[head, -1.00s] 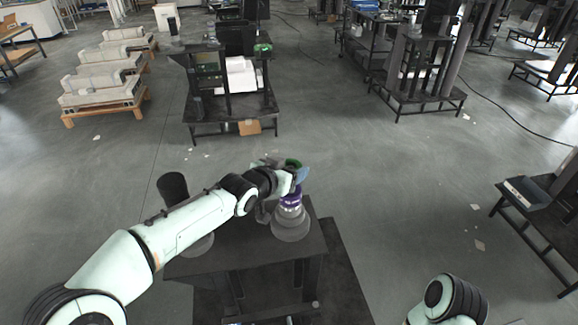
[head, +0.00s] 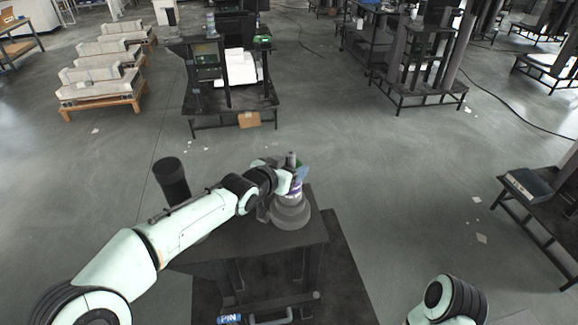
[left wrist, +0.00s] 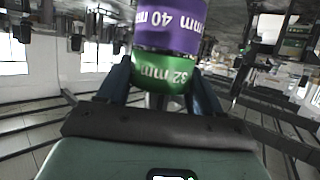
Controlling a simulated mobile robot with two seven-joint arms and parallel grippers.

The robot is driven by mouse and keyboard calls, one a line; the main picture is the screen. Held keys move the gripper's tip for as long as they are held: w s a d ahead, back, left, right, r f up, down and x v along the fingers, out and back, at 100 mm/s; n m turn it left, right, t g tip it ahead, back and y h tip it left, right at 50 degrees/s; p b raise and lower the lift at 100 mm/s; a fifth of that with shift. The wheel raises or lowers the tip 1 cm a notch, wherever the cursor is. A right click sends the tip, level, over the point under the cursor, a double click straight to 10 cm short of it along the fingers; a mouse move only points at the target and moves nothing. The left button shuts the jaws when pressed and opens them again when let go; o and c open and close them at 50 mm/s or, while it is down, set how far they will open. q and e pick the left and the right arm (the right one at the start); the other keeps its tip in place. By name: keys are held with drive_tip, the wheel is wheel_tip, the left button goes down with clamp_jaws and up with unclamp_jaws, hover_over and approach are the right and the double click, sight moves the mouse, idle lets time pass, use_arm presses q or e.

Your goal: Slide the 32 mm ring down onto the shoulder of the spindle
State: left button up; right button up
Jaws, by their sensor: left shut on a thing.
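The spindle (head: 291,158) stands upright on the table, its grey tip showing above my left gripper (head: 297,176). The gripper is shut on the green 32 mm ring (left wrist: 160,72), one blue finger on each side of it. The ring is around the spindle; part of the spindle shows beyond it in the left wrist view, which is upside down. The purple 40 mm ring (left wrist: 168,28) is just below the green one, with a thin dark line between them. I cannot tell whether they touch. A grey stepped base (head: 291,214) is underneath. My right gripper is out of view.
A black cylinder (head: 172,180) stands at the left of the dark table (head: 300,240), behind my left arm. A blue label reading PIN (head: 230,319) shows low in front. A dark bench with a box (head: 527,187) stands at the right. The floor between is open.

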use_arm(q)
drive_tip(key=o, duration=1.3)
drive_tip(key=shift+c, duration=0.2)
drive_tip(key=shift+s+a+r, duration=0.1)
drive_tip(key=shift+s+a, duration=0.1)
drive_tip(key=shift+s, duration=0.05)
drive_tip(key=p+v, duration=0.8)
drive_tip(key=v, duration=0.4)
drive_tip(key=shift+s, duration=0.3)
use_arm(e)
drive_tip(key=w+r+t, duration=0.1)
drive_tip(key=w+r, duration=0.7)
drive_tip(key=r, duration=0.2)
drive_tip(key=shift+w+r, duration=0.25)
